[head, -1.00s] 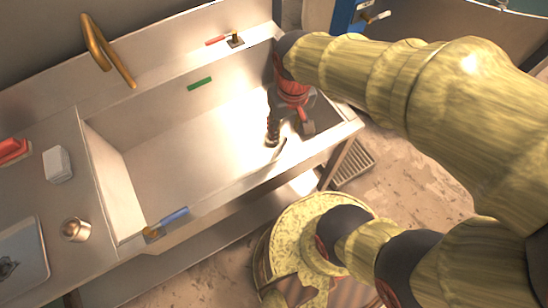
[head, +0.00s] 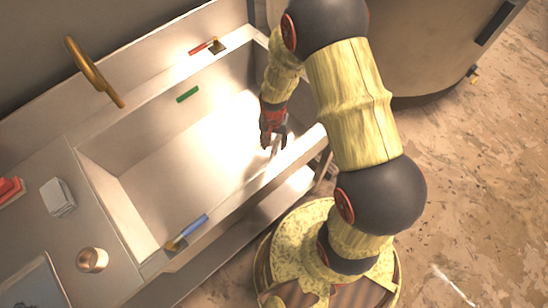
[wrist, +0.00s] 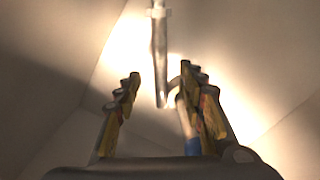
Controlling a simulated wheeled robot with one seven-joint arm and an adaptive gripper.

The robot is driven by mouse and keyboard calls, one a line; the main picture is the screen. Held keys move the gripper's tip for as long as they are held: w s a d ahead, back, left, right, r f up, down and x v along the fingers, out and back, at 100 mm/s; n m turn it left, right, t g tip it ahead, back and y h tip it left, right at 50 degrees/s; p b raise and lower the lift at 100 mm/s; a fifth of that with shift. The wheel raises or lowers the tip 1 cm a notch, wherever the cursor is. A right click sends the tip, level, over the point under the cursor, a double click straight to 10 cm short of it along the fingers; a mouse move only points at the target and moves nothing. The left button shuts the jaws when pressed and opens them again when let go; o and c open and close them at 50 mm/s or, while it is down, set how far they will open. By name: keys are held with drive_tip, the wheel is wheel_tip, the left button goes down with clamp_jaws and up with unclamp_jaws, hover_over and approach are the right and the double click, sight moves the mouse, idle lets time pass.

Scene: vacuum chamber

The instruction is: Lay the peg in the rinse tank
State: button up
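The rinse tank (head: 140,144) is the pale metal sink basin, brightly lit inside. My gripper (head: 273,140) points down at the tank's right end. In the wrist view my gripper (wrist: 160,105) is open, its two yellow and dark fingers well apart. A slim pale grey rod with a collar, likely the peg (wrist: 158,50), shows beyond the fingers and in line with their gap, touching neither. A light rod, likely the same peg (head: 275,147), shows just below the fingertips in the head view. I cannot tell whether it rests on the tank floor.
A blue-handled brush (head: 190,230) lies on the front rim, a red-handled tool (head: 203,47) on the back rim. A brass spout (head: 93,72) rises behind the tank. A white block (head: 57,196) and brass cup (head: 92,260) stand on the left counter. The tank's middle looks clear.

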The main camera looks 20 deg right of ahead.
sight(273, 153)
drive_tip(key=shift+f+b, duration=1.7)
drive_tip(key=shift+f, duration=2.25)
drive_tip(key=shift+r, duration=0.1)
drive_tip(key=c, duration=0.3)
clamp_jaws()
